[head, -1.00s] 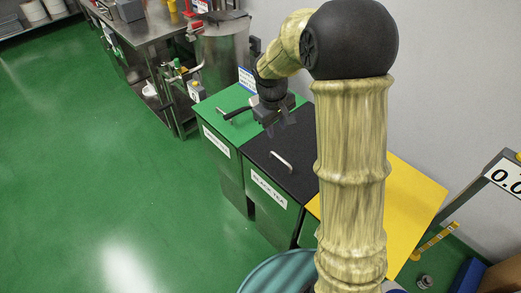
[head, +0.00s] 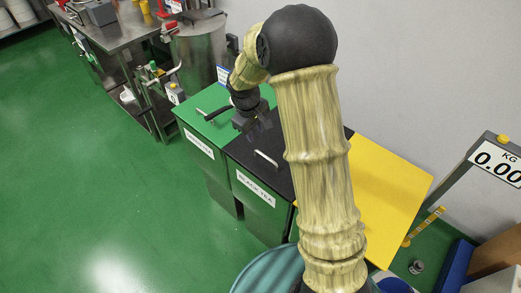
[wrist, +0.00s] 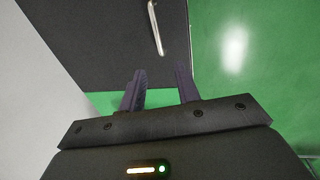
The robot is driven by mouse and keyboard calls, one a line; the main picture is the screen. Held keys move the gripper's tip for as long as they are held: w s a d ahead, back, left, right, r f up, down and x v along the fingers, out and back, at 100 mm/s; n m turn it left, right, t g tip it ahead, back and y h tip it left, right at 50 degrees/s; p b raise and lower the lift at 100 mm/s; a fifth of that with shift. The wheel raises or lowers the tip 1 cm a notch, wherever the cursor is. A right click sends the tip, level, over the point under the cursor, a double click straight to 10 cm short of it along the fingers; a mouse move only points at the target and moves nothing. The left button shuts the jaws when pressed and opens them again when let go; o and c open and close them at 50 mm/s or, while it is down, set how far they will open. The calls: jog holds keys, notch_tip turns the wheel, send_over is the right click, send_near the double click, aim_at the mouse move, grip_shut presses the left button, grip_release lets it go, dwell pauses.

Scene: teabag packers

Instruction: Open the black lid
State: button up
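The black lid (head: 243,150) lies flat and closed on the middle bin, whose front label reads BLACK TEA. A silver bar handle (head: 266,158) is fixed on the lid near its front edge. The lid (wrist: 100,35) and its handle (wrist: 154,26) also show in the wrist view, ahead of the fingers. My gripper (head: 251,124) is above the border of the green and black lids, apart from the handle. In the wrist view my gripper (wrist: 160,82) has its two dark fingers spread with nothing between them. My arm hides the right part of the black lid.
A green-lidded bin (head: 205,115) stands to the left and a yellow lid (head: 385,195) to the right. A steel table (head: 115,30) and a metal drum (head: 198,50) stand at the back left. A teal barrel (head: 262,272) is at the front. The green floor at left is clear.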

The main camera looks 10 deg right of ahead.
aim_at(261, 153)
jog(key=f, duration=0.4)
jog(key=w+d+f, duration=0.1)
jog(key=f, duration=0.2)
jog(key=d+f, duration=0.1)
jog(key=f, duration=0.3)
jog(key=shift+w+d+f+p, duration=0.2)
jog(key=shift+w+f+p, duration=0.1)
jog(key=shift+w, duration=0.05)
jog(key=shift+a+f, duration=0.1)
jog(key=shift+a, duration=0.2)
jog(key=shift+s+d, duration=0.1)
jog(key=shift+d, duration=0.05)
grip_shut()
